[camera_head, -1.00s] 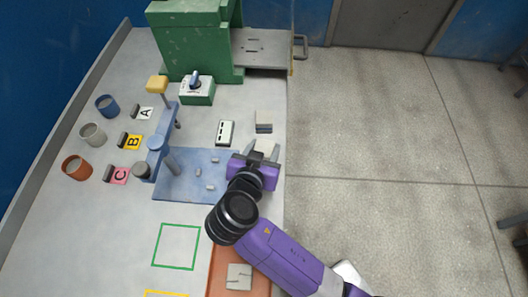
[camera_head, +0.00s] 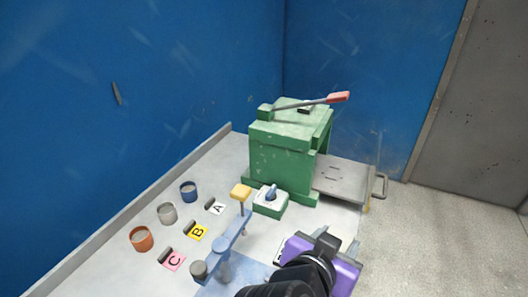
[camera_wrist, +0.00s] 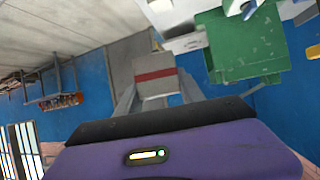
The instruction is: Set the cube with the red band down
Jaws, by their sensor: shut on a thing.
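The cube with the red band (camera_wrist: 155,86) is grey with a red stripe across the face turned to the wrist camera. My gripper (camera_wrist: 155,95) is shut on it, with a finger on each side. In the head view my purple gripper (camera_head: 325,250) is at the lower right, in front of the bench's right side. The cube cannot be made out there, and I cannot tell how high it is held.
The green press (camera_head: 285,150) with a red-handled lever and grey plate (camera_head: 345,178) stands behind my gripper. A switch box (camera_head: 270,202), blue clamp fixture (camera_head: 228,240), blue cup (camera_head: 188,191), grey cup (camera_head: 167,213), orange cup (camera_head: 142,238) and lettered tags are left.

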